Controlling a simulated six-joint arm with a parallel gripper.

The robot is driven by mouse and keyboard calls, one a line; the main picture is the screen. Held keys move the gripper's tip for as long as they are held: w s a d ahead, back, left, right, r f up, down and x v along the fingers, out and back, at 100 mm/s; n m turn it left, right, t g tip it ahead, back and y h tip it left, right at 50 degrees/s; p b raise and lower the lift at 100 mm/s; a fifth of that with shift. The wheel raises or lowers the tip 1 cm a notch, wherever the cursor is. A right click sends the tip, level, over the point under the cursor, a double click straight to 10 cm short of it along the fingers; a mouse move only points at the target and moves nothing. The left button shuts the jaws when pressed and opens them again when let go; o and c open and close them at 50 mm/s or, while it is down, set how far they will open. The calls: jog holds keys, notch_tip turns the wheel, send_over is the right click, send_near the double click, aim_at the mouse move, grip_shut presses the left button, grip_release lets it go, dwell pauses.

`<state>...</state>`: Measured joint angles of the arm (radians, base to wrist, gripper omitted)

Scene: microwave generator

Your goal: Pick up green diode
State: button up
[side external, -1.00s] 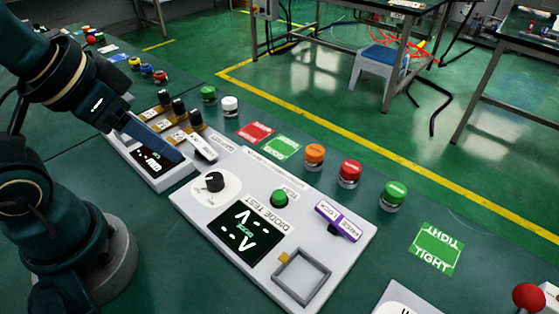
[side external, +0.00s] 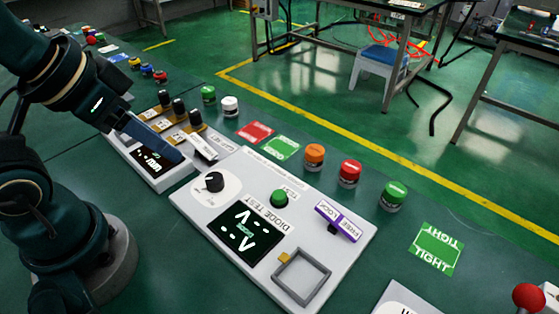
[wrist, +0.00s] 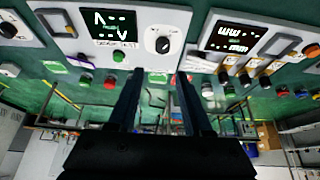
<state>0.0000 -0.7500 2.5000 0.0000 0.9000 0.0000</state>
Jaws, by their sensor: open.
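A green-capped cylinder with a silver base (side external: 393,195) stands upright on the bench, right of the red one. It also shows left of my fingers in the wrist view (wrist: 85,82). A second green-capped cylinder (side external: 208,94) stands at the back beside a white one; which of the two is the diode is not marked. My gripper (wrist: 161,72) is open, with nothing between its fingers in the wrist view. In the side view it hangs over the smaller panel at left, apart from both green cylinders.
The DIODE TEST panel (side external: 190,195) has a knob, green button, purple-labelled lock and grey square frame. Orange (side external: 314,155) and red (side external: 349,172) cylinders stand behind it. Red and green cards lie flat there. A TIGHT card (side external: 436,248) lies right, with bare bench around it.

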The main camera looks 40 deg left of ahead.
jog(key=o, duration=0.6)
jog(key=shift+c, duration=0.2)
